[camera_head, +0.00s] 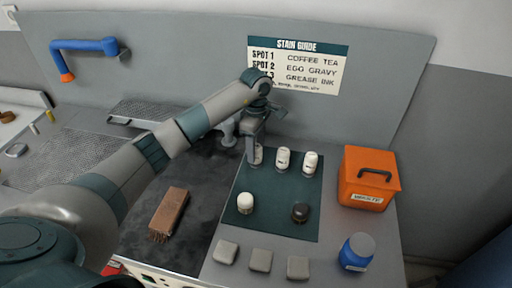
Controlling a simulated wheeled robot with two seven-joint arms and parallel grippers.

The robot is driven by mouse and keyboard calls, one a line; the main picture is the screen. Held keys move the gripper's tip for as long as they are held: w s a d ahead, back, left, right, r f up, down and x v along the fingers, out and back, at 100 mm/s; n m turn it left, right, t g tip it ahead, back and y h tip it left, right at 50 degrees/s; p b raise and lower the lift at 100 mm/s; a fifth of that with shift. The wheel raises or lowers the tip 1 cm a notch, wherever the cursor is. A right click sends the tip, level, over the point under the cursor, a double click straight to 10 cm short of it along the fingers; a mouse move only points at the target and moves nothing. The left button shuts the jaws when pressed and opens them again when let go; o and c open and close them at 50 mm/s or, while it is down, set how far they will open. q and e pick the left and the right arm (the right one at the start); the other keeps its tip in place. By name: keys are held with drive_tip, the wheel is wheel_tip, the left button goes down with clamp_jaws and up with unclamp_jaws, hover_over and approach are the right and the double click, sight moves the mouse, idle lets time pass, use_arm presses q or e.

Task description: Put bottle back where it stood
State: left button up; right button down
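My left gripper (254,148) points down at the back left of the dark green mat (272,190). A white bottle (259,155) is at its fingertips, partly hidden by a finger; I cannot tell whether the fingers are closed on it or whether it touches the mat. Two more white-topped bottles, one (283,159) and another (310,163), stand to its right in the back row. In front stand a white-capped bottle (245,203) at left and a dark-capped one (300,212) at right. My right gripper is not in view.
An orange box (369,180) with a dark handle stands right of the mat. A blue bottle (357,251) is at front right. Grey blocks (260,260) line the front edge. A brown brush (169,214) lies on the dark surface at left. The mat's middle is clear.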

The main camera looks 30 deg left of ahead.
use_arm(q)
drive_tip(key=shift+r, duration=0.1)
drive_tip(key=shift+r, duration=0.25)
wheel_tip(320, 180, up, 10)
drive_tip(key=b, duration=0.4)
drive_tip(key=shift+r, duration=0.8)
